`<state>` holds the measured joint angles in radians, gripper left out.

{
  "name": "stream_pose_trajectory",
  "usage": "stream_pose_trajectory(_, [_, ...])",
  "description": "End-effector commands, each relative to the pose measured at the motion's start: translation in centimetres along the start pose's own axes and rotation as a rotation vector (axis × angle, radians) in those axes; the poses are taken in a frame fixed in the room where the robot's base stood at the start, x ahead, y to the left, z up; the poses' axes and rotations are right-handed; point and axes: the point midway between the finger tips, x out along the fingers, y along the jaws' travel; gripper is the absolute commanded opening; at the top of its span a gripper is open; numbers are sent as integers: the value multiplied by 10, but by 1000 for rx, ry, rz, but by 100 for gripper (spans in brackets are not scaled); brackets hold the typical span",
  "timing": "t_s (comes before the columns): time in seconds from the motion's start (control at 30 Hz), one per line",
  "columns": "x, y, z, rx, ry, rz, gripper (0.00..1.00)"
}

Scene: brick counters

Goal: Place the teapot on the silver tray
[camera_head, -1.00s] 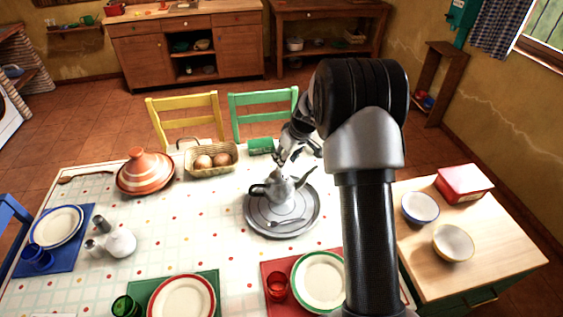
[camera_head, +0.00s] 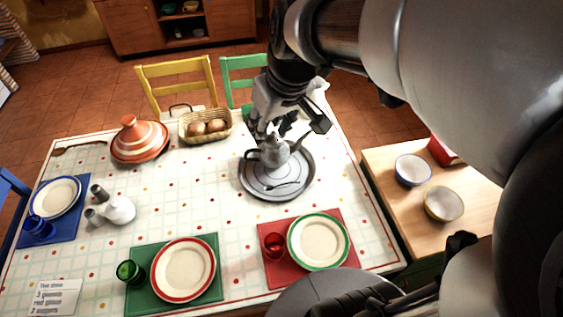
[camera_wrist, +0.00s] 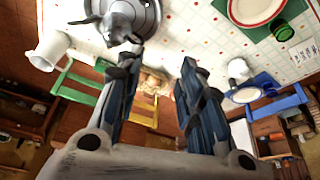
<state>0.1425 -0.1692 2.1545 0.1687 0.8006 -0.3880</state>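The grey metal teapot (camera_head: 268,153) stands upright on the round silver tray (camera_head: 250,185), toward the tray's far side. Its spout points to the upper right and its handle is on the left. My gripper (camera_head: 288,127) is just behind and above the teapot, and its fingers hide part of the lid area. In the wrist view my gripper (camera_wrist: 159,58) has its fingers spread, with nothing between them. The teapot (camera_wrist: 118,28) shows there beyond the left fingertip, with the tray (camera_wrist: 150,14) behind it. I cannot tell whether a finger touches the teapot.
A spoon (camera_head: 285,185) lies on the tray. A red cup (camera_head: 274,246) and a green-rimmed plate (camera_head: 319,242) are in front. A bread basket (camera_head: 205,125) and a striped tagine (camera_head: 139,142) stand left. A white jug (camera_wrist: 50,48) stands close to the gripper.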

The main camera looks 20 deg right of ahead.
Motion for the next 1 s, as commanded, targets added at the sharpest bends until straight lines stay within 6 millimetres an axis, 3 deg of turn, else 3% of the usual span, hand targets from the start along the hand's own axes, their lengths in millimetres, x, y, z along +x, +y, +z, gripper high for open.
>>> stream_pose_trajectory(0.03, [-15,-11,19,7,9,9,35])
stream_pose_trajectory(0.2, [-44,-36,84,63,16,37,35])
stream_pose_trajectory(0.4, [-53,-47,138,117,25,64,35])
stream_pose_trajectory(0.6, [-53,-48,155,137,28,74,35])
stream_pose_trajectory(1.0, [-53,-48,155,137,27,74,35])
